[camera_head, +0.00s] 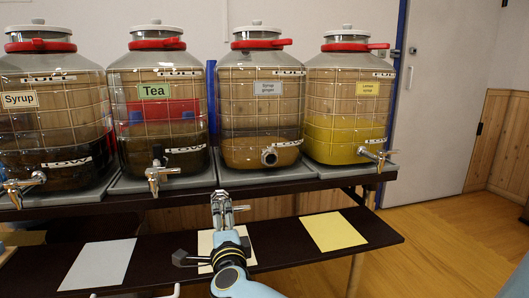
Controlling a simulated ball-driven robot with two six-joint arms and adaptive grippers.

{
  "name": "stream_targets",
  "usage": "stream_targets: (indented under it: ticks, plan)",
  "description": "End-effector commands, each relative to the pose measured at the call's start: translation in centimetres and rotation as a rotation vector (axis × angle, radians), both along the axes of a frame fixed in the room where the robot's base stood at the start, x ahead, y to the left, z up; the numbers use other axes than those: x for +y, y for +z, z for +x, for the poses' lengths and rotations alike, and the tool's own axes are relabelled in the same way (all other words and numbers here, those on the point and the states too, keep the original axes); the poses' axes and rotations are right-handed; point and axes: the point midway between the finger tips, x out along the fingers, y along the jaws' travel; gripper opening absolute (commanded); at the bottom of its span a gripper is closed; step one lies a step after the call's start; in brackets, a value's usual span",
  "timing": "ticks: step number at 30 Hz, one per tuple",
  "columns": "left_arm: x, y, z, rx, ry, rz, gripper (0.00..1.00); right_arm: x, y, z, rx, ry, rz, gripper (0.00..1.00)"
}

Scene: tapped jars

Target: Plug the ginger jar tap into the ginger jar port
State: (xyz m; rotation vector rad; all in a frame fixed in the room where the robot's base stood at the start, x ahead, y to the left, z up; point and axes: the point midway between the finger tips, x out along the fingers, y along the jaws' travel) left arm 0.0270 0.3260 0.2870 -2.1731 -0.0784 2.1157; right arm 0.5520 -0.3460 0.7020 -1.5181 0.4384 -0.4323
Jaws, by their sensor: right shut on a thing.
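The ginger jar (262,112) is the third from the left and bears a grey "Syrup ginger" label. My right gripper (222,208) is in front of and below the jar, left of the port, and is shut on a small silver metal thing, seemingly the ginger jar tap (222,196). The tap is apart from the port. Its exact shape and tilt are hard to make out against the gripper. My left gripper does not show.
A Syrup jar (48,115), a Tea jar (160,115) and a yellow lemon jar (348,110) stand beside it, each with a tap jutting forward. A lower dark shelf (290,262) carries a white sheet (98,265), a pale sheet and a yellow sheet (332,232).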

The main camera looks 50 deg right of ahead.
Motion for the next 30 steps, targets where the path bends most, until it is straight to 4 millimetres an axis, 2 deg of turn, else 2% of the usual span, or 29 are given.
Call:
stream_targets:
  ticks: [1,5,6,8,9,10,11,14,17,24,30]
  plan:
    - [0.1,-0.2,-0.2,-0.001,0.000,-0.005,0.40,-0.3,1.0,0.4,-0.018,-0.002,-0.007,0.39]
    - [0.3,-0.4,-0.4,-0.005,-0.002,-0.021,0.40,0.7,1.7,-0.1,-0.023,0.002,-0.021,0.39]
    - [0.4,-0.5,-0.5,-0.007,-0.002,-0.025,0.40,1.0,1.9,-0.2,-0.024,0.002,-0.023,0.33]
    - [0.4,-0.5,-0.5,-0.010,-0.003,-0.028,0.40,1.2,2.1,-0.5,-0.027,0.001,-0.027,0.33]
    - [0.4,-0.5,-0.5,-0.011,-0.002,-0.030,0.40,1.4,2.1,-0.7,-0.026,0.001,-0.028,0.26]
    - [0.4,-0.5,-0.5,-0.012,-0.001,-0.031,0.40,1.6,2.2,-1.0,-0.026,0.001,-0.029,0.25]
    - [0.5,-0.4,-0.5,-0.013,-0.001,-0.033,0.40,1.8,2.2,-1.3,-0.026,0.001,-0.032,0.20]
    - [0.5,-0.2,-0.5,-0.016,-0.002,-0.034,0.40,2.5,2.3,-2.4,-0.025,0.001,-0.033,0.16]
    - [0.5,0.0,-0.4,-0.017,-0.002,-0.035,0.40,3.2,2.2,-3.4,-0.024,0.000,-0.035,0.00]
    - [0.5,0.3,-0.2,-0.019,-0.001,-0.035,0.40,4.7,1.8,-5.6,-0.020,0.004,-0.031,0.00]
    - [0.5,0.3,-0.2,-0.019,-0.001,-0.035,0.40,5.2,1.7,-6.3,-0.019,0.005,-0.030,0.00]
